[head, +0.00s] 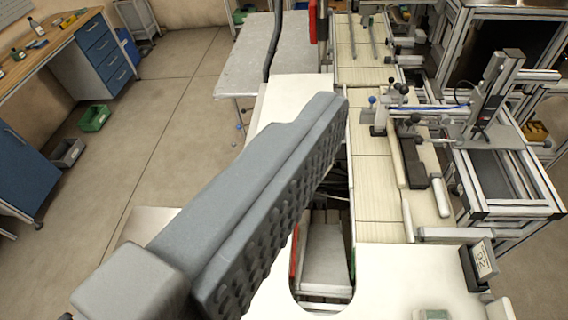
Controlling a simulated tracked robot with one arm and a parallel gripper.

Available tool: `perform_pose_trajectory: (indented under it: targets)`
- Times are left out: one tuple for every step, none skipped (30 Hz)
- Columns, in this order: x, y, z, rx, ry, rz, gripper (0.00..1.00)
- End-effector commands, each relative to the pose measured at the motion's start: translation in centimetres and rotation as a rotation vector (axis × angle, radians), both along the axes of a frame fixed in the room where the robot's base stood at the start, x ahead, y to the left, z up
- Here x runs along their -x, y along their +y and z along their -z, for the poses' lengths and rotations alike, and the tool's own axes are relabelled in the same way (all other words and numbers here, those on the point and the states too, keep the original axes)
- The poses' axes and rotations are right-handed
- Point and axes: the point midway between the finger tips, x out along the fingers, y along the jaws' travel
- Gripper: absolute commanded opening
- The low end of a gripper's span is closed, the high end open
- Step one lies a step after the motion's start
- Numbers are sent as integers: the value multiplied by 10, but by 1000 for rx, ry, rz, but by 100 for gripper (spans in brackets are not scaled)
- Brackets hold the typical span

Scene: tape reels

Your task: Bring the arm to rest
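My gripper (322,135) shows as one long grey finger with a bumpy face, reaching from the lower left toward the upper middle. A grey block (135,285) of mine sits at its lower end. A second finger does not show, so I cannot tell how wide the gripper stands. No object is seen in it. The finger hangs over a white worktop (400,275) and hides part of it. No tape reel can be made out.
A line with pale panels (375,190) and fixtures (408,125) runs along the right, beside a metal frame machine (500,150). A grey table (245,70) stands behind. A workbench with blue drawers (100,50) and green bin (94,117) are left.

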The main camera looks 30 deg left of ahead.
Motion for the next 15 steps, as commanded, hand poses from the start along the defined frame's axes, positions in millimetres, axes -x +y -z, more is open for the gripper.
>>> perform_pose_trajectory:
  targets:
    - [1,1,-1,-2,-4,0,98]
    - [1,1,-1,-2,-4,-1,98]
    - [1,1,-1,-3,-4,0,98]
    - [1,1,-1,-2,-4,-1,98]
    - [1,1,-1,-2,-3,-1,98]
    - [1,1,-1,-2,-3,-1,98]
    - [1,1,-1,-2,-3,-1,98]
    - [1,1,-1,-2,-3,0,98]
    - [0,1,0,-2,-3,0,98]
    - [0,0,1,-1,-3,0,98]
    - [0,0,2,-1,-3,0,98]
    - [0,0,6,-1,-3,0,98]
    - [0,0,9,-1,-3,0,98]
    - [0,0,13,-1,-3,0,98]
    - [0,0,19,-1,-3,0,98]
